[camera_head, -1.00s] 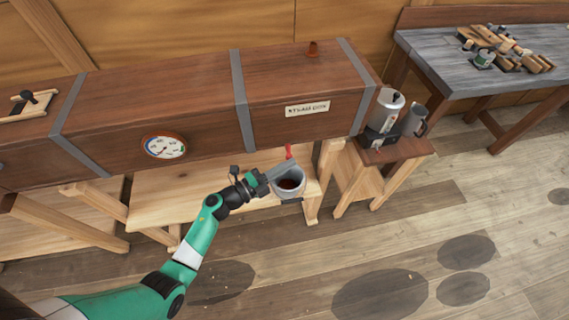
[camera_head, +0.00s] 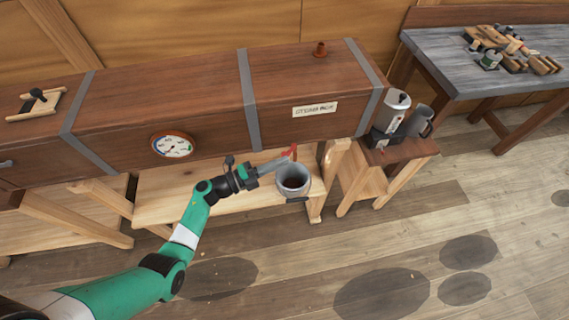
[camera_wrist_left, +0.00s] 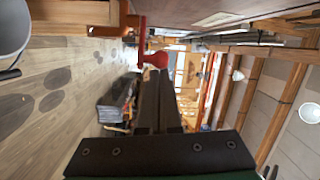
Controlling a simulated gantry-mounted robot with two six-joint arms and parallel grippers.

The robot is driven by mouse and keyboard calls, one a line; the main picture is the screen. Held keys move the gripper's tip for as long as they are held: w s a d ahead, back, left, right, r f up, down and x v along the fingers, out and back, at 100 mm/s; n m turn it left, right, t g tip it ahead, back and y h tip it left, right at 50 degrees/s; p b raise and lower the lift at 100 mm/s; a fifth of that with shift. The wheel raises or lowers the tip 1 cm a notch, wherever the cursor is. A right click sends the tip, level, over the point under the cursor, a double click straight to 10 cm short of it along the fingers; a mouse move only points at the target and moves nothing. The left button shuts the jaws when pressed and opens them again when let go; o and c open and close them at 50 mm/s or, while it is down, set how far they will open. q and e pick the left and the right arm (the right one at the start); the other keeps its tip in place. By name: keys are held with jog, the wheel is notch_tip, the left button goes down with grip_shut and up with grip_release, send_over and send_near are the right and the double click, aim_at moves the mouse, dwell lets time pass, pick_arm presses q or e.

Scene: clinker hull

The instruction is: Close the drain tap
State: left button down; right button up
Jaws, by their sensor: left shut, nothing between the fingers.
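The drain tap's red handle (camera_head: 290,151) shows under the front lower edge of the wooden steam box (camera_head: 200,88), above a grey pot. In the head view it lies slanted, its right end higher. My left gripper (camera_head: 284,162) is shut and empty, its fingertips at the handle. In the left wrist view the red tap (camera_wrist_left: 153,59) is just beyond the tips of the closed fingers (camera_wrist_left: 157,80); I cannot tell if they touch. The tap's spout is hard to make out. My right gripper is in neither view.
The grey pot (camera_head: 307,180) with dark reddish contents sits below the tap on a low wooden bench (camera_head: 160,204). A round gauge (camera_head: 172,145) is on the box front. A silver kettle (camera_head: 396,99) and a jug stand on a small stand at right. Open floor lies in front.

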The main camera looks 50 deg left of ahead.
pick_arm(q)
jog(key=shift+s+a, duration=0.1)
jog(key=shift+a, duration=1.55)
jog(key=r+p+v, duration=0.1)
jog(key=v, duration=1.1)
jog(key=s+d+f+t+y+b, duration=0.2)
jog(key=s+d+f+y+b, duration=0.15)
jog(key=d+b, duration=0.2)
jog(key=w+a+r+y+b, duration=0.1)
jog(key=w+r, duration=0.1)
jog(key=w, duration=1.1)
jog(key=shift+w+r+m, duration=0.2)
jog(key=shift+w+m, duration=0.1)
jog(key=shift+w, duration=0.1)
